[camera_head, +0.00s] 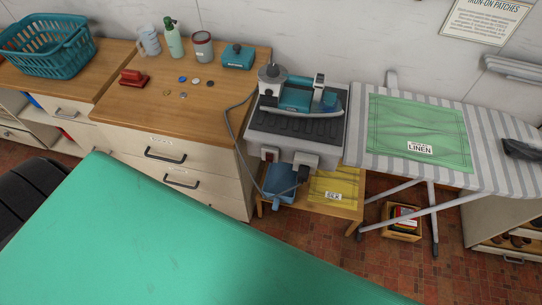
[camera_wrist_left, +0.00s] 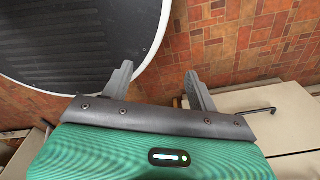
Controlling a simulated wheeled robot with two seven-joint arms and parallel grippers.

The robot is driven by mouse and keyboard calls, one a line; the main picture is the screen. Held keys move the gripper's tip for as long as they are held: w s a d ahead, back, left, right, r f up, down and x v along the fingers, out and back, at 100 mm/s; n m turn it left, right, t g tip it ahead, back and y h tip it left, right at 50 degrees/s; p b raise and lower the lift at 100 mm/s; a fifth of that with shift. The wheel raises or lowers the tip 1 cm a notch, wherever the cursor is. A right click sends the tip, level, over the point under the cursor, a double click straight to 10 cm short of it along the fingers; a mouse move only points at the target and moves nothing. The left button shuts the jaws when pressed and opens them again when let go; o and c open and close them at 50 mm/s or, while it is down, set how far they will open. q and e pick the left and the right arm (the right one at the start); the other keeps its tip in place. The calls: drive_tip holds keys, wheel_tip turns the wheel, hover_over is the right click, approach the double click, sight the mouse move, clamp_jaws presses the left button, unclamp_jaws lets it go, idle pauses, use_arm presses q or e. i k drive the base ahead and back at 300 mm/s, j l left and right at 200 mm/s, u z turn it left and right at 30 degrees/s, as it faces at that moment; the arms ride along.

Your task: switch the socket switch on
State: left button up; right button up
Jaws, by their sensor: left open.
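A small pale socket box with a dark reddish part (camera_head: 269,154) sits at the front of the ironing unit, below its ribbed dark tray. A second pale block (camera_head: 306,159) with a dark plug-like piece is just to its right. Which part is the socket switch, and its position, are too small to tell. My left gripper (camera_wrist_left: 158,72) shows in the left wrist view, its two grey fingers apart with nothing between them, over the brick floor. It is not in the head view, and the socket is not in the wrist view. My right gripper is in neither view.
A teal iron (camera_head: 296,97) rests on the grey ironing unit (camera_head: 265,143). A cable loops down at its left. A low wooden stand with a yellow silk cloth (camera_head: 335,187) is below. A striped ironing board (camera_head: 489,130) stands right, a wooden drawer counter (camera_head: 135,100) left.

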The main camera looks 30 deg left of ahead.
sight(269, 157)
drive_tip(key=u, duration=0.8)
